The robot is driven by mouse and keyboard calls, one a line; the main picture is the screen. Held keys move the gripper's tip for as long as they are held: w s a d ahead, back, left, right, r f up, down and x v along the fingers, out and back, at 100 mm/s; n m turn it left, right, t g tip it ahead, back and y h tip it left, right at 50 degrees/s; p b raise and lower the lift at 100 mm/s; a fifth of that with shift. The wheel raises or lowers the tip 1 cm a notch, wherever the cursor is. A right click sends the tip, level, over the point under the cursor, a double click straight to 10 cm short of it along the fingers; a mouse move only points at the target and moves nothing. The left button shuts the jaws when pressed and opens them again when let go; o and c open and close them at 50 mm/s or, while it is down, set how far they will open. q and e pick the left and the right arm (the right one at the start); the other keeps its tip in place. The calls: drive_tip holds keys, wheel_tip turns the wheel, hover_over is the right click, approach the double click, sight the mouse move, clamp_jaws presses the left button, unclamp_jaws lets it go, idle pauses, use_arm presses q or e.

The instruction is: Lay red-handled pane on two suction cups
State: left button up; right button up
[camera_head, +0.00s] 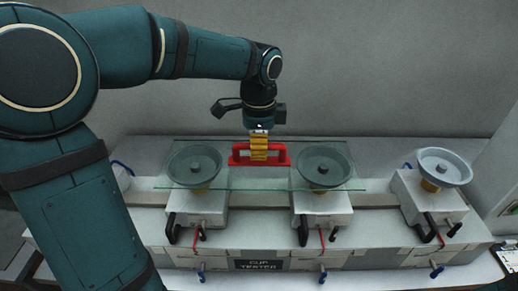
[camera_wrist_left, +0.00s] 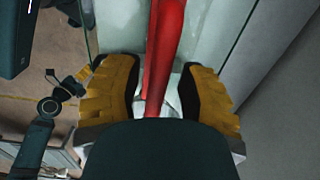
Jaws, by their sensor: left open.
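The glass pane (camera_head: 260,182) lies level over two suction cups, the left cup (camera_head: 195,165) and the middle cup (camera_head: 323,167), which show through it. Its red handle (camera_head: 279,159) stands on top, between the two cups. My left gripper (camera_head: 259,153) is at the handle from above, its yellow fingers apart. In the left wrist view the red handle (camera_wrist_left: 165,60) runs between the yellow fingers (camera_wrist_left: 160,98), with gaps on both sides. The left gripper is open around the handle. My right gripper is not in view.
A third suction cup (camera_head: 444,167) stands bare at the right on its own block. Black levers and red and blue hoses line the bench (camera_head: 375,225) front, with a "CUP TESTER" sign (camera_head: 262,265). A grey wall (camera_head: 380,70) rises behind.

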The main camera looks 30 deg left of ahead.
use_arm(q)
wheel_tip(320, 180, up, 11)
drive_tip(key=shift+f, duration=0.2)
